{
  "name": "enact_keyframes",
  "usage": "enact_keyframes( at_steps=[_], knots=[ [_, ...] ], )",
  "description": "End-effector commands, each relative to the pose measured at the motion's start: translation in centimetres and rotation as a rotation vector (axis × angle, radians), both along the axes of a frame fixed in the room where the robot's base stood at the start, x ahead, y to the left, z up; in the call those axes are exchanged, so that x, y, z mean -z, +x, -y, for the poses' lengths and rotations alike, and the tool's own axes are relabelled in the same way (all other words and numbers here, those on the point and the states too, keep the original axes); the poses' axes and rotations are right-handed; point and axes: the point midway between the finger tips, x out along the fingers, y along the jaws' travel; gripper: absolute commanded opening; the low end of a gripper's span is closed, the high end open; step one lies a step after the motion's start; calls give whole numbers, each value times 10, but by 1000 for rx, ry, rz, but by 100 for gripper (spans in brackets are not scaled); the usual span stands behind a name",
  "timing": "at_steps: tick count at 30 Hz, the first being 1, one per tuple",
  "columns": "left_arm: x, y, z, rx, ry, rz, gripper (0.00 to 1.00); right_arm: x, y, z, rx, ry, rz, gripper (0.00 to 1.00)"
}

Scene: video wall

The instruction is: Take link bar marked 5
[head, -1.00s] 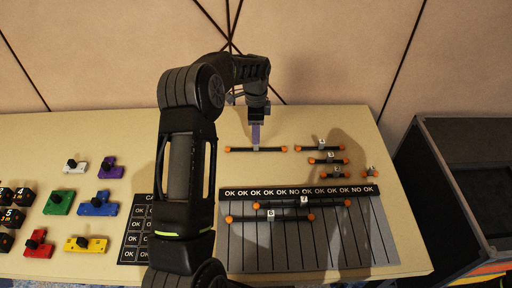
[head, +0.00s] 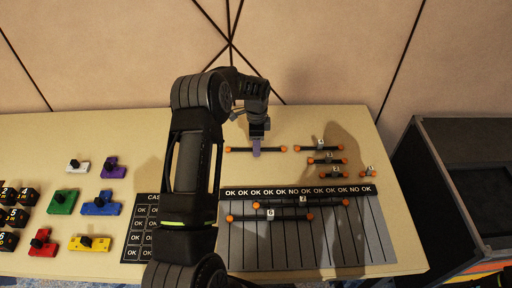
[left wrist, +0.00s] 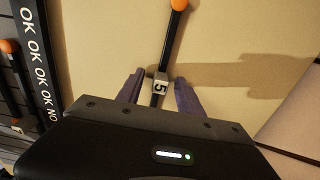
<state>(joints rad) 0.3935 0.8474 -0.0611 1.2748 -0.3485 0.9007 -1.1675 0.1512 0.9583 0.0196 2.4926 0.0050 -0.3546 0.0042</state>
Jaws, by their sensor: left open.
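The link bar marked 5 (left wrist: 169,52) is a black rod with orange ends, and its white tag with the 5 shows in the left wrist view. In the head view the bar (head: 240,150) lies near the back of the table, its tag hidden behind my gripper. My left gripper (head: 256,152) is over the bar's middle. In the left wrist view its two purple fingers (left wrist: 158,90) are open, one on each side of the tag, with gaps visible. Whether they touch the bar cannot be told. My right gripper is not in view.
Several other tagged link bars (head: 318,149) lie to the right. Bars 6 (head: 290,217) and 7 (head: 325,203) lie on the grey striped board (head: 300,250) with its OK/NO strip. Coloured blocks (head: 97,205) stand at the left. A dark case (head: 450,140) is beyond the table's right edge.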

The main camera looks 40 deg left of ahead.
Motion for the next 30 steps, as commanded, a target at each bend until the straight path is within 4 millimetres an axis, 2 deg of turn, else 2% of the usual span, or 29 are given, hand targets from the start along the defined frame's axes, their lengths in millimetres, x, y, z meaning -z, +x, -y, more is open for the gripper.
enact_keyframes(
  at_steps=[14,30],
  knots=[
    [0,0,0,0,0,0,44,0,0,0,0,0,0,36],
    [0,0,0,0,0,0,0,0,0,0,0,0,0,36]
  ],
)
